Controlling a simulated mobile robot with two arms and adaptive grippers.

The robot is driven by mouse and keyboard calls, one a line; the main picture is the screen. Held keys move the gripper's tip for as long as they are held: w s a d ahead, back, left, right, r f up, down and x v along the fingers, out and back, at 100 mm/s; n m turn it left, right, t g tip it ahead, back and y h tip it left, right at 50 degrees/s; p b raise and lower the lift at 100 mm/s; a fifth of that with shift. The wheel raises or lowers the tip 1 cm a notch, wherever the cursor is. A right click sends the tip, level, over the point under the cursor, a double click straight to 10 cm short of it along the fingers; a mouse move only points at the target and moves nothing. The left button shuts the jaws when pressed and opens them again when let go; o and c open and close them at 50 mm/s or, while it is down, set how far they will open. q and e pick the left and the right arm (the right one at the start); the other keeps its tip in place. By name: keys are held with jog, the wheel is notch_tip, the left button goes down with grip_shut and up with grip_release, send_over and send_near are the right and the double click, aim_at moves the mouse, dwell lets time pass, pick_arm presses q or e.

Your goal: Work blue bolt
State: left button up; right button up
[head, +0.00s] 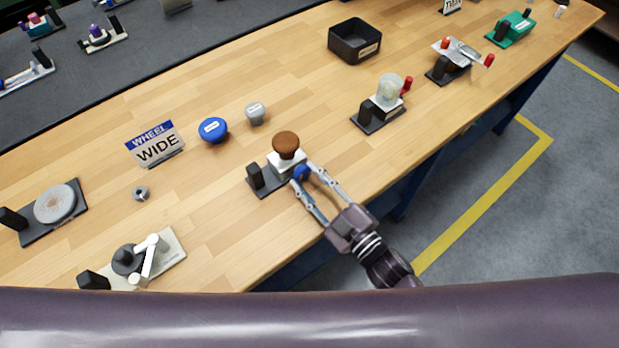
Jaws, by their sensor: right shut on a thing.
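The blue bolt (301,173) is on the right side of a small fixture with a white block and a dark base (268,191). A brown round knob (286,144) sits on top of the white block. My right gripper (302,183) comes in from the lower right and is shut on the blue bolt, with its fingers on either side of it. The fingers partly hide the bolt. My left gripper is not in view.
A clear-domed fixture (388,95) and a black bin (355,41) are to the right. A white-handled valve fixture (140,259) is front left.

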jog(key=shift+n, duration=0.6)
jog(key=o, duration=1.2)
jog(key=shift+c, duration=0.2)
jog(key=shift+s+f, duration=0.15)
